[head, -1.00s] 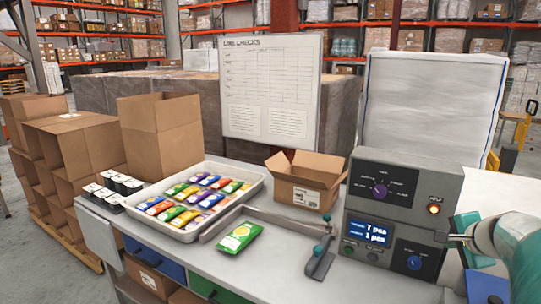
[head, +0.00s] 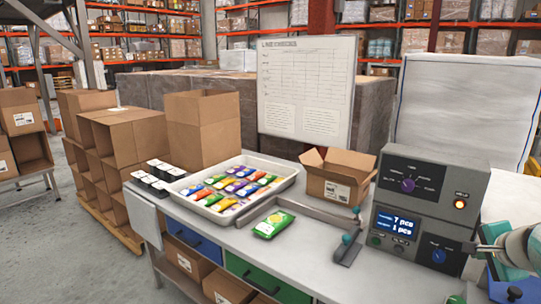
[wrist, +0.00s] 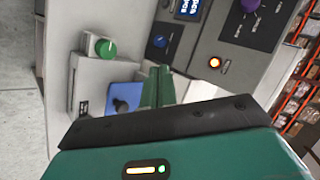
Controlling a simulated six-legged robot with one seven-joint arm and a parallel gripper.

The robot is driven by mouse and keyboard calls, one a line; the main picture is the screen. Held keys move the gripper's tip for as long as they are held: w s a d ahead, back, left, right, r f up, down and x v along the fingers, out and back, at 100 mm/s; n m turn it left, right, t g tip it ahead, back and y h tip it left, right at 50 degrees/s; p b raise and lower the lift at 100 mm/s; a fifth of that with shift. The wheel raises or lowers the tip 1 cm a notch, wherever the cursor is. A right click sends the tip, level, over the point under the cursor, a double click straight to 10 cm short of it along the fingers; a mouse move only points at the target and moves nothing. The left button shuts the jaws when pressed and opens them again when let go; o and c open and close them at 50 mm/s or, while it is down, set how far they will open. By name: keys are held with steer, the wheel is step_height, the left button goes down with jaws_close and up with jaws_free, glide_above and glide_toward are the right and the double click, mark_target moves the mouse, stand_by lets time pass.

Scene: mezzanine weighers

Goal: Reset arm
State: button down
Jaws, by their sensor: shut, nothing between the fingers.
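My gripper (head: 474,247) is at the right edge of the head view, beside the lower right front of the grey control box (head: 425,207). In the wrist view my gripper (wrist: 157,80) has its green fingers together, with nothing between them. The box also fills much of the wrist view (wrist: 232,62). It has a purple knob, a lit orange lamp, a blue knob and a display reading 7 pcs and 1 pcs. I cannot tell from these views whether the fingertips touch the box.
A green packet (head: 273,224) lies on the bench (head: 225,238) by a metal guide (head: 318,218). A white tray (head: 292,178) holds several coloured packets. An open carton (head: 330,187) stands behind the guide. A whiteboard (head: 305,90) rises at the back. The wrist view shows a green knob (wrist: 104,47).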

steer(key=a+n+g+y, duration=0.15)
steer(key=a+n, duration=0.65)
steer(key=a, duration=1.1)
steer(key=s+a+f+n+g, duration=0.2)
steer(key=s+a+f+n, duration=0.1)
steer(key=s+a+n, duration=0.6)
steer(key=s+a+y, duration=0.1)
steer(key=s+a, duration=0.3)
steer(key=a, duration=0.2)
steer(key=shift+s+a+f+n, duration=0.2)
steer(key=shift+n, duration=0.2)
